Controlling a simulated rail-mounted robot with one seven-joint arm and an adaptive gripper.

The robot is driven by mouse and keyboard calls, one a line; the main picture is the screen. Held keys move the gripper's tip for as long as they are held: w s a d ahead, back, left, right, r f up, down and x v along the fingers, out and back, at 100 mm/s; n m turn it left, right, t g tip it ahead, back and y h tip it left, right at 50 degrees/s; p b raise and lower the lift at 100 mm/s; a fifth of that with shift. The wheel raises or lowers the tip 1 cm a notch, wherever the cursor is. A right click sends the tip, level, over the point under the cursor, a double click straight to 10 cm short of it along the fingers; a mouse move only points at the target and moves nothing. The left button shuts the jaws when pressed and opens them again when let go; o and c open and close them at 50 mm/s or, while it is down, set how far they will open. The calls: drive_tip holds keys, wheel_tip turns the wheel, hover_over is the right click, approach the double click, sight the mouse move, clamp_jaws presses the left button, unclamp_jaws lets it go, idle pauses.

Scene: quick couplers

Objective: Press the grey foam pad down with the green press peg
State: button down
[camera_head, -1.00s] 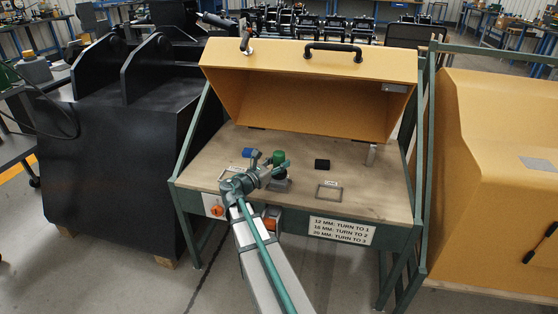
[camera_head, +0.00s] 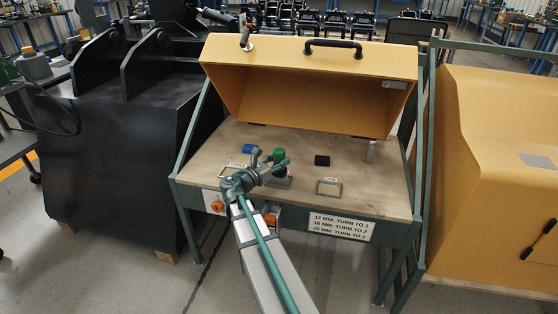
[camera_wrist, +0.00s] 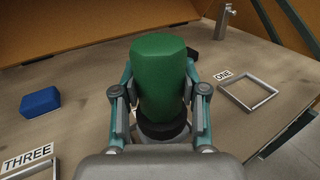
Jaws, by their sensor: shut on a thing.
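The green press peg (camera_wrist: 160,78) stands upright between the fingers of my gripper (camera_wrist: 160,108) in the wrist view. The fingers are shut on its two sides. A dark round part (camera_wrist: 163,130) shows just under the peg; I cannot tell whether it belongs to the peg or to what lies below. In the head view the peg (camera_head: 279,154) shows above the bench, beside my gripper (camera_head: 274,163). A grey block, seemingly the foam pad (camera_head: 281,183), lies below it, partly hidden by my arm. Contact between peg and pad cannot be made out.
A blue block (camera_wrist: 40,101) lies left and a black block (camera_head: 322,161) right. Metal frames labelled THREE (camera_wrist: 30,170) and ONE (camera_wrist: 247,94) sit on the wooden bench (camera_head: 365,190). A metal post (camera_head: 371,151) stands at the back right, under the yellow hood (camera_head: 305,92).

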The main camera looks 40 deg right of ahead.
drive_tip(key=shift+f, duration=0.9)
idle(0.8)
drive_tip(key=shift+r+p, duration=0.8)
drive_tip(key=shift+r, duration=0.25)
